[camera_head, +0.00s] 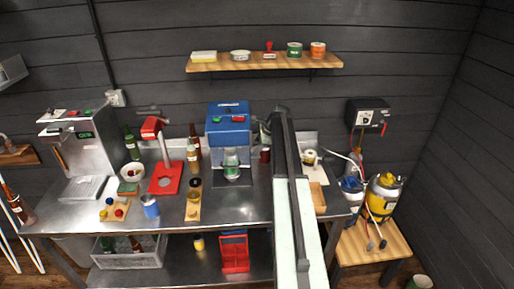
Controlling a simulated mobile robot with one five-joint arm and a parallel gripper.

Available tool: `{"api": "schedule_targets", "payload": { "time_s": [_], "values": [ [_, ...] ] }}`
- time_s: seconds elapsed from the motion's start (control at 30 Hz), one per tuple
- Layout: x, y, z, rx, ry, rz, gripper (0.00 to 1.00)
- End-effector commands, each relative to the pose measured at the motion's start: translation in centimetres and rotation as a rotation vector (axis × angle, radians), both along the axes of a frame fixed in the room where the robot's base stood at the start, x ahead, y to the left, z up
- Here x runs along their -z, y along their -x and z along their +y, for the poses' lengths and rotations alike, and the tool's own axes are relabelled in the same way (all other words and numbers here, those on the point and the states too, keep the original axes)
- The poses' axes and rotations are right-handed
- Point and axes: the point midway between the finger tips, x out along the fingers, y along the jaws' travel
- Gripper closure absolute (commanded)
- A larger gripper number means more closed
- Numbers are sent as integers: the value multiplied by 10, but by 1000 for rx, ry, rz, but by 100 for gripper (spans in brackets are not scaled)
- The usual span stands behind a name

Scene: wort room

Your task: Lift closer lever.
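A red bench stand, which looks like the bottle closer, is on the steel table left of centre. It has a red base plate (165,178), a thin upright post and a red head (151,127). A short grey bar, which looks like its lever (149,111), shows just above the head; its exact angle is too small to tell. A blue machine (228,125) with a green-and-white can (231,165) in its lower opening stands to the right. My dark arm crosses the picture right of the blue machine, well apart from the red stand. My gripper is not visible.
Brown bottles (193,155), a green bottle (132,147), a white bowl (132,171) and a blue can (150,207) surround the stand. A wall shelf (265,63) hangs above. A yellow tank (382,195) stands right. The table's front middle is mostly clear.

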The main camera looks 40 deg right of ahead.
Motion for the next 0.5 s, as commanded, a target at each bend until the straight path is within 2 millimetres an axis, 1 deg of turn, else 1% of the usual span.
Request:
{"api": "schedule_targets", "payload": {
  "time_s": [0.13,0.23,0.37,0.5],
  "values": [
    [-3,1,0,0,0,0,58],
    [-12,5,-1,0,0,0,58],
    [-33,14,-5,2,0,0,58],
    [-58,27,-9,1,0,-1,58]
  ]
}}
